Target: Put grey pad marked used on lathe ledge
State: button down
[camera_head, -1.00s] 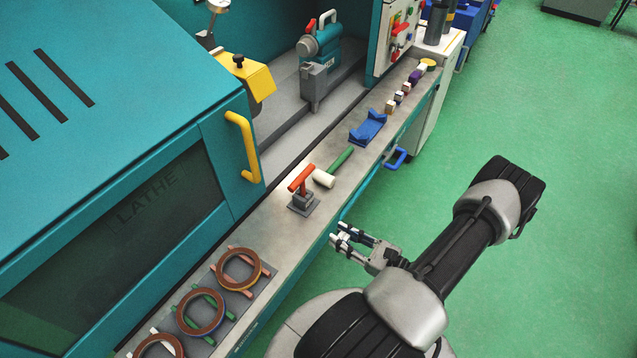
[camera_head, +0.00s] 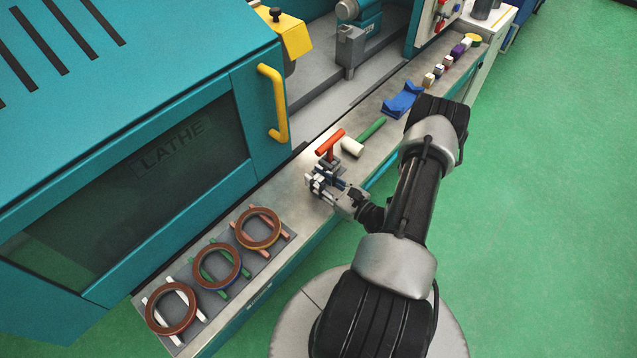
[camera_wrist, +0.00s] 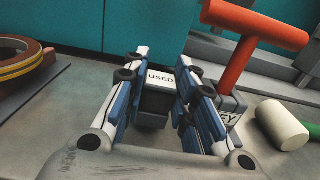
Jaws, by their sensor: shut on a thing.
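The grey pad marked USED (camera_wrist: 161,80) is a dark block with a white label on top. It sits between the fingers of my gripper (camera_wrist: 160,92) in the wrist view, and the fingers partly cover its sides. In the head view my gripper (camera_head: 322,184) is over the lathe ledge (camera_head: 284,190), just in front of the red-handled tool; the pad is hard to make out there. I cannot tell whether the pad touches the ledge.
A white-headed green mallet (camera_head: 369,130) and a blue cradle (camera_head: 403,100) lie farther along. Several ringed stands (camera_head: 258,228) fill the near left. Bare ledge lies between them and my gripper.

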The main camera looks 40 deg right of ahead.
jog(key=shift+f, duration=0.5)
jog(key=shift+f, duration=0.2)
jog(key=c, duration=1.3)
grip_release()
